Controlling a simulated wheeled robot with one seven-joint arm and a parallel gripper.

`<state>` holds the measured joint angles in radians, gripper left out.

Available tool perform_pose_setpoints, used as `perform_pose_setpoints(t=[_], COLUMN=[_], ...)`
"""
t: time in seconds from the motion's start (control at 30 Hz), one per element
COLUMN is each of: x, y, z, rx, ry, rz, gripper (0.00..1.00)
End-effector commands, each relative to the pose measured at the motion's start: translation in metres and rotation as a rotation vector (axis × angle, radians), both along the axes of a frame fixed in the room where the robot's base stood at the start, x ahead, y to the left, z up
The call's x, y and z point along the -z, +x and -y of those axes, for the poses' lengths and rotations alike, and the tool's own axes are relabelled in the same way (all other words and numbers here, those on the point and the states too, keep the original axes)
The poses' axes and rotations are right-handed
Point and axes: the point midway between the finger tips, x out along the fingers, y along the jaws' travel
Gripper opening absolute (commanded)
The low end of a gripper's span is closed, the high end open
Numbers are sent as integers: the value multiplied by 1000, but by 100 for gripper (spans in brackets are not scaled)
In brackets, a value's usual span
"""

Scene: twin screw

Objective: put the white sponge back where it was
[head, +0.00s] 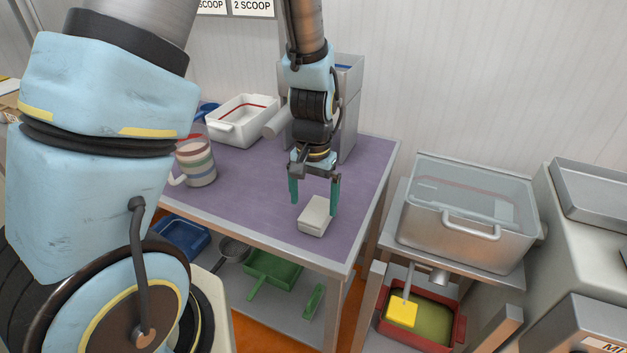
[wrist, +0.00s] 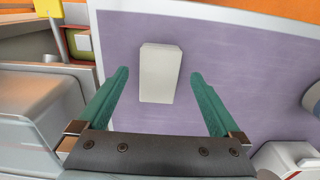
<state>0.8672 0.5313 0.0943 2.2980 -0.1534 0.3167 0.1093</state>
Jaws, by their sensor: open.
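The white sponge (head: 314,215) is a pale block lying on the purple tabletop (head: 245,190), near the table's front right corner. My gripper (head: 314,201) points down at the table with its two green fingers spread apart and empty. In the head view the right finger is close beside the sponge, and the left finger stands clear of it. In the wrist view the sponge (wrist: 159,72) lies ahead of the fingertips, between their lines and nearer the left finger. I cannot tell whether a finger touches it.
A striped mug (head: 197,165) and a white tub (head: 243,118) stand further left and back on the table. A grey metal unit (head: 350,110) stands behind my gripper. To the right is a clear-lidded metal basin (head: 465,215), with a red tray (head: 425,335) below it. The tabletop around the sponge is clear.

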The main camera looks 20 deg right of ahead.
Motion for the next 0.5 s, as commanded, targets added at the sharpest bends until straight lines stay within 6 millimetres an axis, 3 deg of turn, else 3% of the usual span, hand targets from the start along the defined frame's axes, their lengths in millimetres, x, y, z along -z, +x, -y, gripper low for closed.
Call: perform_pose_setpoints(t=[0.2, 0.5], x=[-39, -65], y=[1, 0], z=[1, 0], rx=[2, 1], ry=[-3, -1], rz=[4, 1], gripper=[100, 100])
